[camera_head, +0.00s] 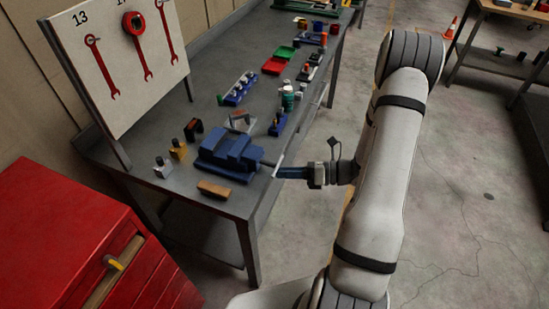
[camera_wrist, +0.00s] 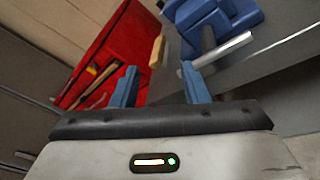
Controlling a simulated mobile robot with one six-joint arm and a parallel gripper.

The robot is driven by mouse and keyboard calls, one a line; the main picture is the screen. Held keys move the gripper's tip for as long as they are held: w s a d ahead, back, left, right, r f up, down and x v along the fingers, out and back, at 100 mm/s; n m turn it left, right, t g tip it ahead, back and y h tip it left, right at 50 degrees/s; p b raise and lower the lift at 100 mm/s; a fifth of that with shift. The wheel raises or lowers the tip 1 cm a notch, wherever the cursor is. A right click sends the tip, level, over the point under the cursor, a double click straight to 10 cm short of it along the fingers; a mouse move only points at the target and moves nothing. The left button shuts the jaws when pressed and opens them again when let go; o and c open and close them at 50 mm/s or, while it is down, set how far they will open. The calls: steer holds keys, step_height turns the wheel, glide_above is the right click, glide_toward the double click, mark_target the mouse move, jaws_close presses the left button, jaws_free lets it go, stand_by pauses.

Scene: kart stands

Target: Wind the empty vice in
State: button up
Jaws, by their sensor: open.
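A blue vice (camera_head: 228,154) is fixed near the front edge of the workbench (camera_head: 190,230). No part shows between its jaws. In the wrist view the vice (camera_wrist: 212,18) is at the top, right of centre, with a dark slot. Its pale metal handle bar (camera_wrist: 224,50) sticks out toward my gripper, beyond the bench edge. My gripper (camera_head: 281,172) is just off the bench edge, level with the handle side of the vice. Its blue fingers are apart and empty in the wrist view (camera_wrist: 160,86), and the bar lies just beyond the right finger. Whether they touch is unclear.
A brown block (camera_head: 214,189) lies in front of the vice, and small weights (camera_head: 178,149) stand left of it. A red drawer cabinet (camera_head: 75,240) with an open drawer is at lower left. Trays and bottles line the bench behind.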

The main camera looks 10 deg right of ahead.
mark_target(275, 165)
steer(key=w+d+f+m+t+h+p, duration=0.1)
steer(key=w+d+f+m+t, duration=0.1)
steer(key=d+f+m+t, duration=0.25)
steer(key=shift+m, duration=0.95)
steer(key=x, duration=0.2)
steer(key=p+x, duration=0.1)
steer(key=x, duration=0.1)
steer(key=r+p+x, duration=0.1)
steer(key=x, duration=0.1)
steer(key=shift+a, duration=0.3)
steer(key=shift+w+a+p, duration=0.3)
steer(key=shift+w+a, duration=0.15)
steer(key=shift+a, duration=0.15)
steer(key=shift+c, duration=0.2)
